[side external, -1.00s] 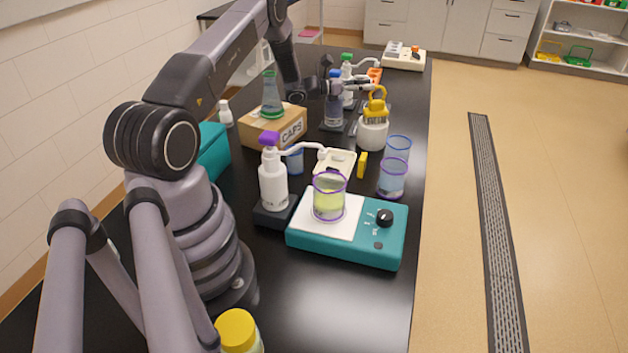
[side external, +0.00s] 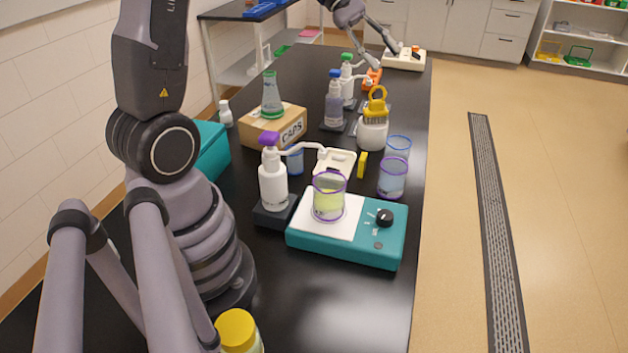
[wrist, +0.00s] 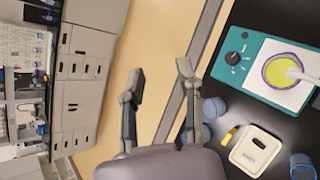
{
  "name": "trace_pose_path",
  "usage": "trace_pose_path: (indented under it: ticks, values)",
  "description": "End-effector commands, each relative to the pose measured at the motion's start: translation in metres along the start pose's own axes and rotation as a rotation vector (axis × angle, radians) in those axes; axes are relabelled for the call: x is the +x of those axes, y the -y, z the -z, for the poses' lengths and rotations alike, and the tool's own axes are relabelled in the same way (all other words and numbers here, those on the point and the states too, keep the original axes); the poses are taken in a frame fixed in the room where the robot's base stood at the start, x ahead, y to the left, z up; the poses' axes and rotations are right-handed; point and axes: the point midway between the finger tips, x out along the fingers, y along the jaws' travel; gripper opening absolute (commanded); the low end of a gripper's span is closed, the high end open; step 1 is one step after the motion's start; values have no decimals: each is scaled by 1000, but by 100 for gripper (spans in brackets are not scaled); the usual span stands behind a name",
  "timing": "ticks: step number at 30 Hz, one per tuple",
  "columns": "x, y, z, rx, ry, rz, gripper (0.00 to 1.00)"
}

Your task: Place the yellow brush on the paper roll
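The yellow brush (side external: 376,104), with a looped yellow handle and grey bristles, stands bristles down on top of the white paper roll (side external: 372,134) in the side view. It looks upright and touching the roll. My gripper (side external: 387,48) is high at the top of the side view, apart from the brush. Its fingers are spread with nothing between them. In the wrist view my gripper (wrist: 160,75) is also open and empty. I cannot make out the brush or the roll in the wrist view.
A teal stirrer (side external: 350,248) carries a beaker of yellow liquid (side external: 328,197). Pump bottles (side external: 273,184) and a CAPS box (side external: 272,127) with a green flask (side external: 271,97) stand to the left. The front right of the table is clear.

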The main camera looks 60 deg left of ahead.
Motion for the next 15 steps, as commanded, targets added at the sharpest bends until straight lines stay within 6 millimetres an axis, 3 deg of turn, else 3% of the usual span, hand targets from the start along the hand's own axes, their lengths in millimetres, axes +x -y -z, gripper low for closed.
trace_pose_path:
  ticks: [1, 6, 10, 15]
  values:
    - [-2, 14, -32, 132, -46, 78, 34]
    - [-21, 76, -96, 574, -222, 330, 34]
    - [-43, 120, -120, 904, -370, 478, 34]
    - [-68, 154, -128, 1224, -530, 598, 34]
